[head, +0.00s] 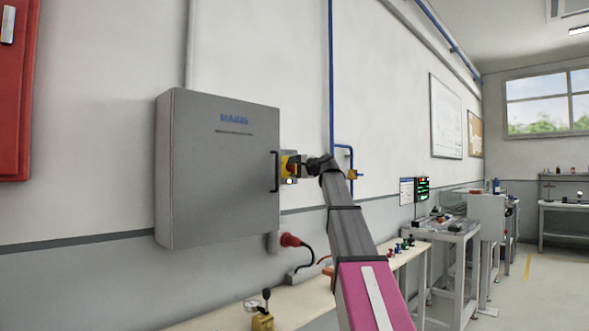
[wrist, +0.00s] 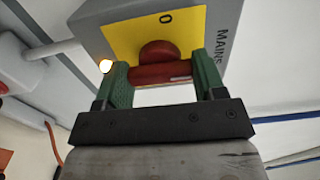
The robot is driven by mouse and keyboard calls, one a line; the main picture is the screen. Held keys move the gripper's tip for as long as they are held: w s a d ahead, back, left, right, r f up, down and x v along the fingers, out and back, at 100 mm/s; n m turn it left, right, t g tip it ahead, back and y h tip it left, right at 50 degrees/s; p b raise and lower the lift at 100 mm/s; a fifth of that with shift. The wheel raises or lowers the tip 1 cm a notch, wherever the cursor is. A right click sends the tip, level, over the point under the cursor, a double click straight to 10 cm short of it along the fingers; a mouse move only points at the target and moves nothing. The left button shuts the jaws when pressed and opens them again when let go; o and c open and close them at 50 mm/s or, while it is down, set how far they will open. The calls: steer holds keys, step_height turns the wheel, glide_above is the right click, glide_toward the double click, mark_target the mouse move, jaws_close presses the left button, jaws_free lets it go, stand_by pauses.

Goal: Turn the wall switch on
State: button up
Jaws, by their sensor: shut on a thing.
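The wall switch is a grey box (wrist: 100,14) lettered MAINS, with a yellow plate and a red rotary handle (wrist: 160,73). An O mark shows on the plate in the wrist view. In the head view the switch's yellow plate and red handle (head: 291,167) show just right of the grey cabinet. My gripper (wrist: 160,82) is shut on the red handle, with one green finger at each end of its bar. In the head view my gripper (head: 304,165) reaches the switch from the right and partly hides it. The other plate marks are hidden or unreadable.
A large grey cabinet (head: 215,170) with a black handle stands out from the wall left of the switch. A red plug (head: 289,240) is in a socket below. A workbench (head: 285,305) runs under it. A small lamp (wrist: 105,66) glows beside the switch plate.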

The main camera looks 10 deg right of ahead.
stand_by(0.3)
steer(key=o, duration=0.9)
steer(key=v, duration=1.1)
steer(key=shift+w, duration=0.1)
